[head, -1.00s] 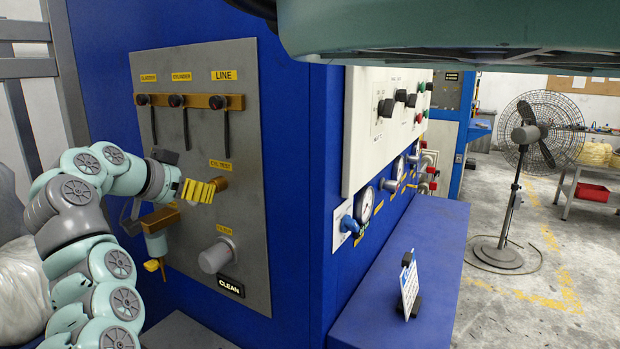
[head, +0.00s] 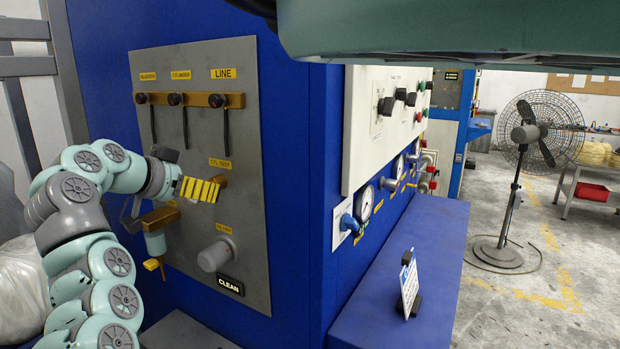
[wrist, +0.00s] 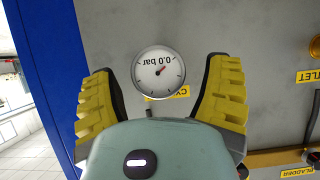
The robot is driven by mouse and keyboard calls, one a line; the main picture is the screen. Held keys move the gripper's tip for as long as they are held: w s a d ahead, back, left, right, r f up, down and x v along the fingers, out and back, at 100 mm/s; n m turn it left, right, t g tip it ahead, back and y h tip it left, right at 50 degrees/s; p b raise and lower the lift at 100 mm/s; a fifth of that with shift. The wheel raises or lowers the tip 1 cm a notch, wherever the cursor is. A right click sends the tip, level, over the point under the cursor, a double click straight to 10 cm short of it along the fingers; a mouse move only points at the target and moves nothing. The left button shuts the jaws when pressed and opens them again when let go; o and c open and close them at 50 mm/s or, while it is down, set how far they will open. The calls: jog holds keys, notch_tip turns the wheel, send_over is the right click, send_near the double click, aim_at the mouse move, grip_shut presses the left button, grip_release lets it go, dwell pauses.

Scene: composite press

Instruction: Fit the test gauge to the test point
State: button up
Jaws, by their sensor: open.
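My gripper (head: 201,190) is at the grey valve panel, its yellow fingers beside the brass test point (head: 223,182) under the CYL TEST label. In the wrist view my gripper (wrist: 161,82) is open, one finger on each side of the round white test gauge (wrist: 158,73). Gaps show between the gauge and both fingers. The dial reads 0.0 bar and appears upside down, in front of the panel's yellow label. The gauge's stem is hidden, so its seating on the test point cannot be seen. In the head view the fingers hide the gauge.
Three black-handled valves (head: 177,101) are above, with a grey knob (head: 215,257) below right. A brass block with a hanging bottle (head: 156,243) is just below my gripper. A blue ledge (head: 400,290) with a small stand (head: 409,287) is at right.

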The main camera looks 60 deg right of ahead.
notch_tip(320, 180, up, 10)
dwell(0.6)
